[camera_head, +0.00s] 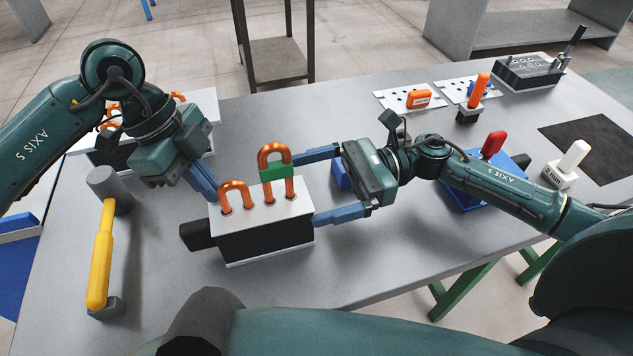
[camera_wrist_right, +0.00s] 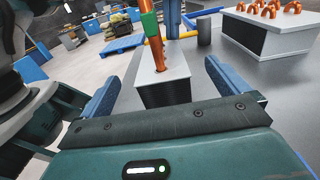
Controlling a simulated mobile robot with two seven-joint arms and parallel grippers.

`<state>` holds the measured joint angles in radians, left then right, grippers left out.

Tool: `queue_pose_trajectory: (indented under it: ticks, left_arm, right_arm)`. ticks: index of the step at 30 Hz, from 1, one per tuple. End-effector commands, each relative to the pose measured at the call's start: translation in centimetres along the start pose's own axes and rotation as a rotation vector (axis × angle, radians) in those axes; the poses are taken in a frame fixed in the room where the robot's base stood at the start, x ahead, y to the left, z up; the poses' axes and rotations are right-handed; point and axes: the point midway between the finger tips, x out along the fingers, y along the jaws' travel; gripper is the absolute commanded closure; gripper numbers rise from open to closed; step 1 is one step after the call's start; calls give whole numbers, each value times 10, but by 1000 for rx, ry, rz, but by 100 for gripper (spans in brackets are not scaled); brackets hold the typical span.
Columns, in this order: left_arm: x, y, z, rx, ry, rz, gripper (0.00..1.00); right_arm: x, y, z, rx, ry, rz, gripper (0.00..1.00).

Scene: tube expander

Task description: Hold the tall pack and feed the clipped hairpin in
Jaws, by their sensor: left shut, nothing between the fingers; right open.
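The tall pack (camera_head: 267,233) is a black block with white plates at top and bottom, standing on the table. Two copper hairpins rise from its top. The clipped hairpin (camera_head: 274,156) wears a green clip (camera_head: 276,171) and stands upright, higher than the plain hairpin (camera_head: 236,190) left of it. My left gripper (camera_head: 207,188) is shut and empty, just behind the pack's left end. My right gripper (camera_head: 312,187) is open at the pack's right end, fingers apart toward its far and near sides. In the right wrist view the pack (camera_wrist_right: 168,92) shows ahead between the fingers.
A yellow-handled mallet (camera_head: 103,255) lies at left. Another pack with several hairpins (camera_wrist_right: 268,35) stands behind my left arm. The front table is clear.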

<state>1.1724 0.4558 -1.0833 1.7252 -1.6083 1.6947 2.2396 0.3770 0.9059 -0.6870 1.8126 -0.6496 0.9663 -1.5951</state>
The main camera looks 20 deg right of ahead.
Motion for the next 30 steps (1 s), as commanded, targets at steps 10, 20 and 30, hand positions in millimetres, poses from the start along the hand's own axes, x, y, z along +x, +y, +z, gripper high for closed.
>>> queue_pose_trajectory:
  ticks: [10,20,30]
  left_arm:
    - [7,2,3,-5,-6,15,100]
    - [1,2,1,-5,-6,15,100]
    - [-8,1,-3,-2,-3,8,100]
  right_arm:
    - [0,0,-1,0,0,0,0]
    - [0,0,4,0,0,0,0]
    - [0,0,12,0,0,0,0]
